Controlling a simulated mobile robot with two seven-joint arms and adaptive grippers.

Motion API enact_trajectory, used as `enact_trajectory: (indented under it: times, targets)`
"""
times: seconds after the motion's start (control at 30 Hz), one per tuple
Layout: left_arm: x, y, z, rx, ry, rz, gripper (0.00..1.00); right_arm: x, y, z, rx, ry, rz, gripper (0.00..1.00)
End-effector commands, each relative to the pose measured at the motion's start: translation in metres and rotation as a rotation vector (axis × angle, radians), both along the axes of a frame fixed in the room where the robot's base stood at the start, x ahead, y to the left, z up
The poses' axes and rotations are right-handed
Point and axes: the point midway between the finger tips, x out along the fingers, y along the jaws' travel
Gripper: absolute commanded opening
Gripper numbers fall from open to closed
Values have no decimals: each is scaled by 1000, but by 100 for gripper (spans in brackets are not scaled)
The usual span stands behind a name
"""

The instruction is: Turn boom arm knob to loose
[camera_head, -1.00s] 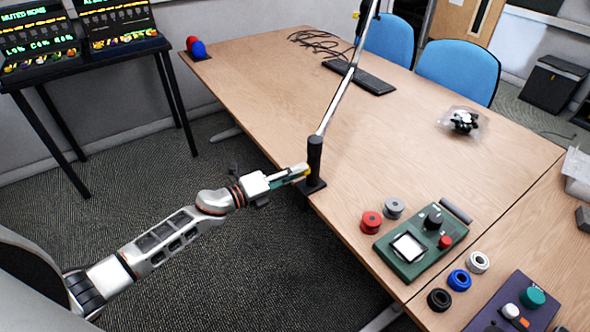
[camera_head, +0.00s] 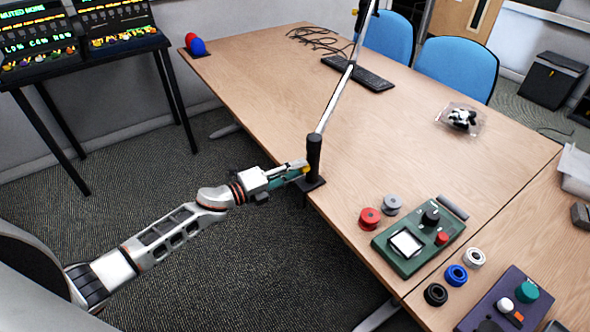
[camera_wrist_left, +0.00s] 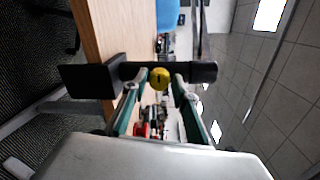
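The boom arm's black upright base post (camera_head: 313,155) stands at the table's near left edge, with the silver boom (camera_head: 338,97) rising from it. The knob is yellow and round (camera_wrist_left: 160,77) and sits on the side of the black post (camera_wrist_left: 200,71) in the left wrist view. My left gripper (camera_head: 302,170) is at the post, also seen in the left wrist view (camera_wrist_left: 162,75). Its green fingers are apart, one on each side of the knob, with small visible gaps. Whether the fingertips touch it is unclear. My right gripper is out of view.
The wooden table (camera_head: 270,90) has clear surface behind the post. A green device (camera_head: 418,240), red spool (camera_head: 369,218) and grey spool (camera_head: 391,205) lie to the right. A keyboard (camera_head: 358,74) and black cables (camera_head: 315,38) lie at the back.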

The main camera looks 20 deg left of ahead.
Motion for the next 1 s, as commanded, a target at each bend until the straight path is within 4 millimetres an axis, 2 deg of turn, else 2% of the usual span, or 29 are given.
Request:
enact_trajectory:
  times: [0.33,0.47,1.0]
  targets:
    - [0,0,0,1,-1,0,39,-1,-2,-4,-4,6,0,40]
    - [-6,4,0,1,1,0,39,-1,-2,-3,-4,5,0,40]
    - [-81,63,4,-1,2,-1,39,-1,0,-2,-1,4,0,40]
